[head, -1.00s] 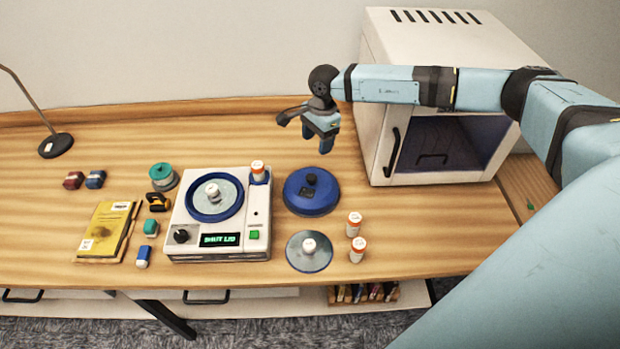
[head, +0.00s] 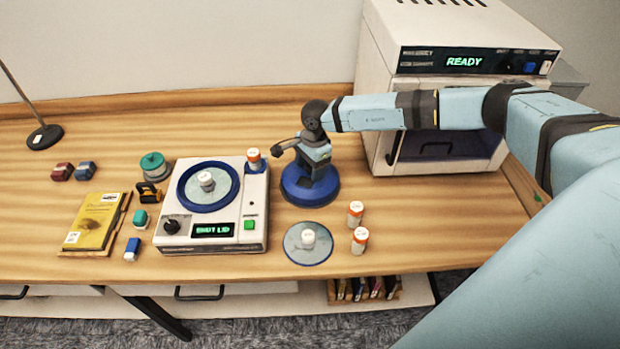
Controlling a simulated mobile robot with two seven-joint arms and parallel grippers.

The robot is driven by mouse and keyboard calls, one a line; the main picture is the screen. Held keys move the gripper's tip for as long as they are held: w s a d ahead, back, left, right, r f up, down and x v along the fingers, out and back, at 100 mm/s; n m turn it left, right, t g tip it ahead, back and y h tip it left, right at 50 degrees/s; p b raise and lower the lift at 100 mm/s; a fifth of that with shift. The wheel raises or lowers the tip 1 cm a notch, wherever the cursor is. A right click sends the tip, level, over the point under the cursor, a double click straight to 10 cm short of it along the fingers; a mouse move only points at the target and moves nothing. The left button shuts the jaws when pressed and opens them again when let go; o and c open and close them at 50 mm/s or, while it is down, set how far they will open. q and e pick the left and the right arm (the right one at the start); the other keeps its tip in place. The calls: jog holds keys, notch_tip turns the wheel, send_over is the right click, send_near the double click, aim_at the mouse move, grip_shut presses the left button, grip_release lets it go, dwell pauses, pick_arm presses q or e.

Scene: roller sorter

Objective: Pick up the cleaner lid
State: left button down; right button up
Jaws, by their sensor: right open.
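The cleaner lid (head: 308,198) is a round blue cover on the table, just right of the white cleaner (head: 212,225). My right gripper (head: 314,175) is open and points down over the middle of the lid. It hides the lid's dark knob, so I cannot tell whether the fingers are around the knob or just above it. The cleaner has an open round blue-rimmed basin with a white-capped piece in it, and its display reads "SHUT LID". My left gripper is not in view.
A grey disc (head: 295,251) with a white knob lies in front of the lid. Two orange-and-white bottles (head: 355,214) (head: 360,240) stand to its right. A white oven-like unit (head: 377,100) showing "READY" stands behind right. A yellow book (head: 97,222) and small items lie left.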

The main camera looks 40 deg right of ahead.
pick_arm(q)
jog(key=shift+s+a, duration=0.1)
pick_arm(e)
jog(key=shift+r, duration=0.1)
jog(key=shift+c, duration=0.3)
jog(key=c, duration=1)
